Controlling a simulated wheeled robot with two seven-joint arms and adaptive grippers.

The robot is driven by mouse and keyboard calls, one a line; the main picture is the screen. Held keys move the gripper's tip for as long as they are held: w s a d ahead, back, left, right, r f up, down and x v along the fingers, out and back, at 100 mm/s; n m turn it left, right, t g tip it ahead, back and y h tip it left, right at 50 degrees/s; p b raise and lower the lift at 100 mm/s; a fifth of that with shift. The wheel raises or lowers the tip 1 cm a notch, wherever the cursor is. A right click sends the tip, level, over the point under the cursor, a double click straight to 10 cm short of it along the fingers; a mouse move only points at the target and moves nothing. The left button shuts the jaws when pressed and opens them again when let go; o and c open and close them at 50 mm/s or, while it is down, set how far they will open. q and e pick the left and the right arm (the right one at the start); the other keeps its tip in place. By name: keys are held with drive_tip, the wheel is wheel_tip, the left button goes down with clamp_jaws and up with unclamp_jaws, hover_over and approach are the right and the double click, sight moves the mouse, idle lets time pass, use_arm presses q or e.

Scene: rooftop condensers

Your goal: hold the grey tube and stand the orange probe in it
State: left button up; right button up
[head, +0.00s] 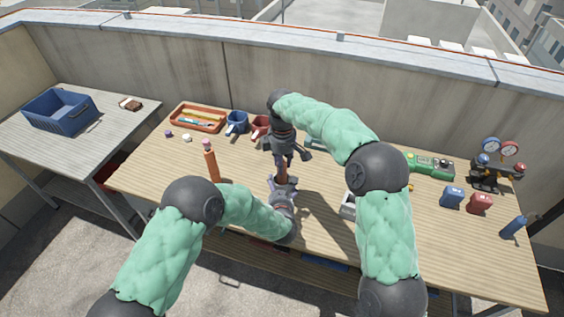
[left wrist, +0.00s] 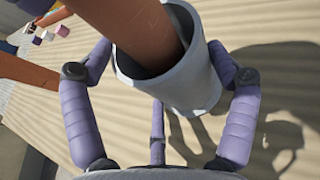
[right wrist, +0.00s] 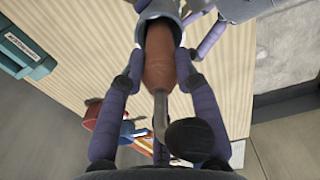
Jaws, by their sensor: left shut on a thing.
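The grey tube (left wrist: 190,75) is gripped by my left gripper (left wrist: 157,75), whose fingers close around its sides; in the head view this gripper (head: 283,190) is near the table's middle. The orange probe (left wrist: 135,30) has its lower end inside the tube's mouth and leans a little in the left wrist view. It rises from the tube in the right wrist view (right wrist: 160,60). My right gripper (right wrist: 160,65) is above the tube, with its fingers apart on both sides of the probe's upper part. The probe's end inside the tube is hidden.
An orange cylinder (head: 211,165) stands on the table to the left. Blue (head: 452,196) and red (head: 480,203) blocks and a gauge set (head: 492,172) stand at right.

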use_arm(q)
drive_tip(key=shift+f, duration=0.1)
use_arm(e)
drive_tip(key=o, duration=0.4)
drive_tip(key=shift+o, duration=0.2)
wheel_tip(320, 180, up, 12)
drive_tip(key=shift+r, duration=0.1)
idle(0.3)
use_arm(q)
drive_tip(key=o, duration=1)
